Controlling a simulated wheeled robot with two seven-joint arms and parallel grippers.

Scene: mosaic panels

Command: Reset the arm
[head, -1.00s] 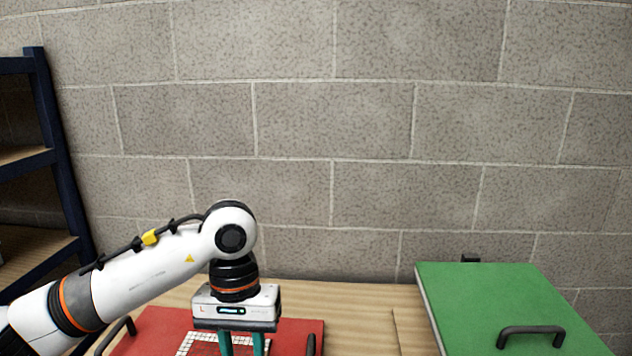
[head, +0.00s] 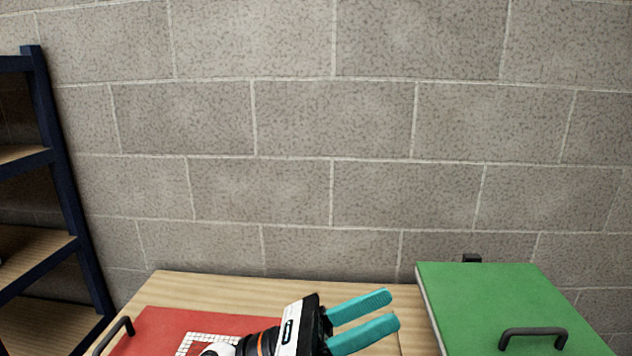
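My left gripper (head: 392,309) shows at the bottom middle of the head view. Its two teal fingers point to the right and stand apart with nothing between them, so it is open and empty. It is in front of the wooden table (head: 230,287), between the red panel and the green panel. My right gripper is not in view.
A red panel (head: 155,325) with a white grid (head: 195,340) and a dark handle (head: 113,336) lies on the table at the left. A green panel (head: 490,295) with a dark handle (head: 532,334) is at the right. A shelf rack (head: 60,180) stands far left, before a block wall.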

